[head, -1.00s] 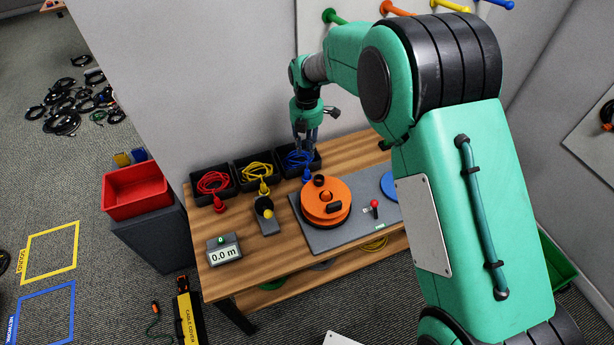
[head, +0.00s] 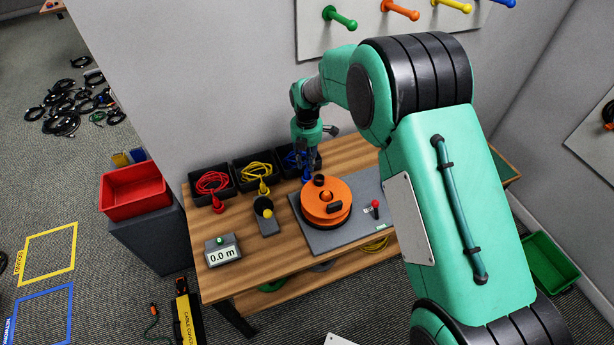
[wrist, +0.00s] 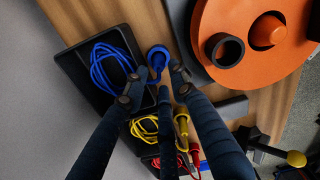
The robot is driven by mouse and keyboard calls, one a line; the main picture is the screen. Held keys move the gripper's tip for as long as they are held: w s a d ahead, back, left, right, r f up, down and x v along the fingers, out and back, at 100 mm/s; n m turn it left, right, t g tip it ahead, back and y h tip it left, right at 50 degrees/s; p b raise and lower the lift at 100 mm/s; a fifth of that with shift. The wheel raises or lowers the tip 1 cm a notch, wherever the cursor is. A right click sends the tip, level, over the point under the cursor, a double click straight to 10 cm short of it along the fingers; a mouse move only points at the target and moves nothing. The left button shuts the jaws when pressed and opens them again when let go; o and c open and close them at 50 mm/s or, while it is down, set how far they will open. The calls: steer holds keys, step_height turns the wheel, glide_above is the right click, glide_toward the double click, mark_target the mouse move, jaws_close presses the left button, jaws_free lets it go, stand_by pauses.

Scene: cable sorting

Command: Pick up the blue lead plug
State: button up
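The blue lead plug (wrist: 157,57) stands at the edge of the black bin (wrist: 72,68) that holds the coiled blue lead (wrist: 108,62). In the head view the plug (head: 306,179) shows just below my gripper (head: 306,163). In the wrist view my gripper (wrist: 158,73) is open, with one fingertip on each side of the plug's near part. I cannot tell whether the fingers touch it. In the head view my gripper hides much of the blue lead's bin.
The yellow lead (head: 258,171) and red lead (head: 212,183) lie in neighbouring bins, their plugs in front. The orange reel (head: 326,200) stands close to the right on a grey plate (head: 310,238). A length display (head: 222,254) sits at the front left of the wooden table (head: 262,272).

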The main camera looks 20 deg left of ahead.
mark_target(307, 169)
steer(key=shift+f, duration=0.15)
steer(key=shift+w+f+b, duration=0.1)
steer(key=shift+f+b, duration=0.8)
steer(key=shift+f, duration=1.55)
jaws_close()
